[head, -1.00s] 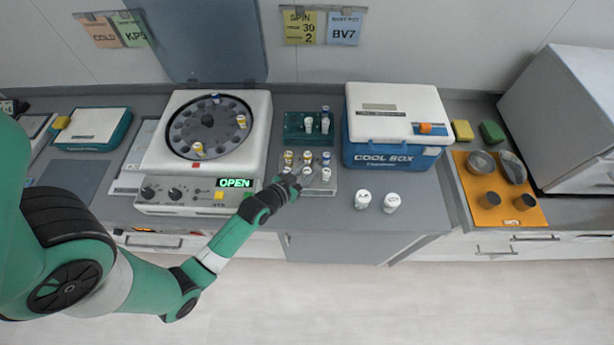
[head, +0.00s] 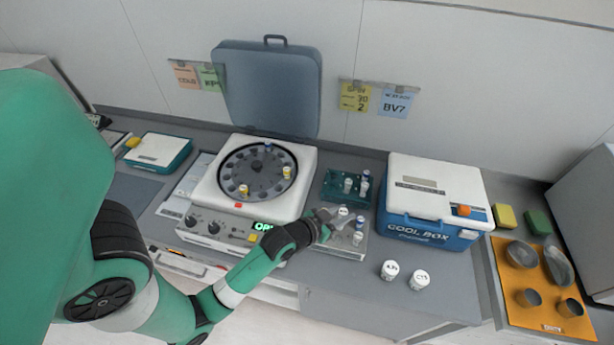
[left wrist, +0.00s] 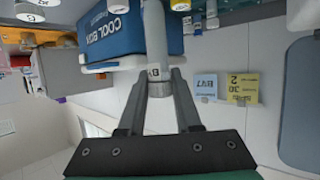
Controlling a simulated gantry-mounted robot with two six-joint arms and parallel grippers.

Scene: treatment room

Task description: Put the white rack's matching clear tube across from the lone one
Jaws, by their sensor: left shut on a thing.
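My left gripper (head: 326,219) is over the left side of the white rack (head: 350,250), shut on a tube. In the left wrist view the held tube (left wrist: 156,40) has a white, marked cap (left wrist: 158,90) between the fingers (left wrist: 158,88). Whether its far end is clear of the rack cannot be told. Other capped tubes stand in the white rack, partly hidden by the gripper. The open centrifuge's rotor (head: 258,170) holds a blue-capped tube (head: 267,147) and two yellow-capped tubes, at the right (head: 287,172) and at the front (head: 243,190). My right gripper is not in view.
A green rack (head: 333,190) with several tubes stands behind the white rack. The blue cool box (head: 425,232) is to the right, with two white-capped jars (head: 390,270) in front. The centrifuge lid (head: 268,90) stands upright. An orange mat (head: 545,300) holds metal dishes.

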